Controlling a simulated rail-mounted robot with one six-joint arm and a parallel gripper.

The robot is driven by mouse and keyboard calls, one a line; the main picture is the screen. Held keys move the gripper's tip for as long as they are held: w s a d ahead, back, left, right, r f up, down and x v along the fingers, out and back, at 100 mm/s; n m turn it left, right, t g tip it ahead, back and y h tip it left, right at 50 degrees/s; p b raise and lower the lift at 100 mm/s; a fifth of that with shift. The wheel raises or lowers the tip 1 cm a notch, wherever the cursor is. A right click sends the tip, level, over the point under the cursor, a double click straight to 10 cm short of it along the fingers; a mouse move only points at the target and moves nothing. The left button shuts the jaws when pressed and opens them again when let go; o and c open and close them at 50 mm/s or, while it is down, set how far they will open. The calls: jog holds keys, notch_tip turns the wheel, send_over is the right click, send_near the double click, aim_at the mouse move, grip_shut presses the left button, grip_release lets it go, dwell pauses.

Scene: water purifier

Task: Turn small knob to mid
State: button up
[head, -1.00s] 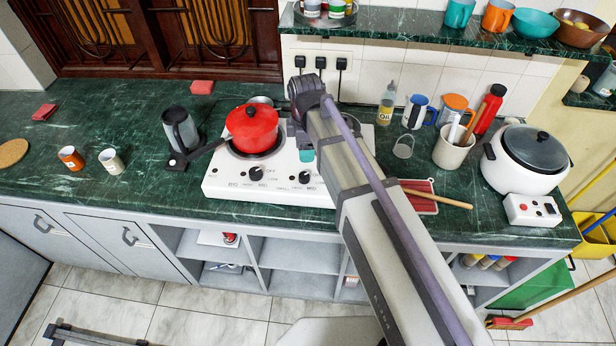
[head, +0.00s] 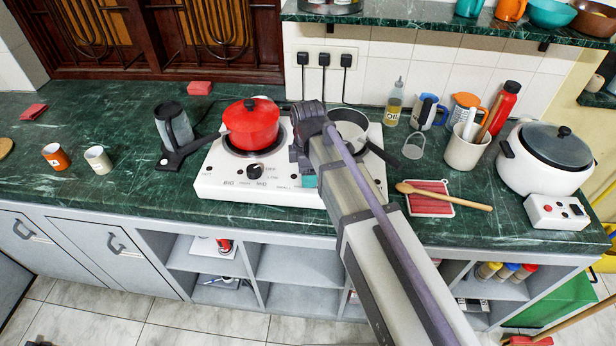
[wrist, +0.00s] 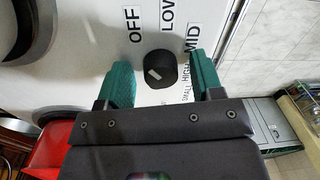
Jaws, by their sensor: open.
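The white two-burner stove (head: 212,180) stands on the green counter. In the wrist view the small burner's round black knob (wrist: 162,59) sits on its white panel, with a light pointer mark. OFF, LOW, MID, HIGH and SMALL are printed around it. The mark lies slanted; I cannot tell which label it points to. My gripper (wrist: 160,62) is open, its green fingers on either side of the knob with visible gaps. In the head view the arm hides this knob and most of the gripper; a teal bit (head: 309,181) shows at the stove front.
The other knob (head: 255,170), marked BIG, is left of my gripper. A red pot (head: 250,125) sits on the left burner and an open pan (head: 349,122) on the right one. A wooden spoon (head: 445,197) lies over a red mat (head: 428,206) to the right.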

jog(key=shift+r, duration=0.1)
jog(key=c, duration=0.9)
jog(key=shift+m, duration=0.3)
jog(key=m, duration=0.9)
jog(key=shift+s, duration=0.1)
jog(key=m, duration=0.5)
jog(key=shift+m+y, duration=0.3)
jog(key=shift+m, duration=0.1)
jog(key=m, duration=0.4)
jog(key=shift+s+t, duration=0.1)
jog(key=shift+t, duration=0.2)
jog(key=shift+m, duration=0.4)
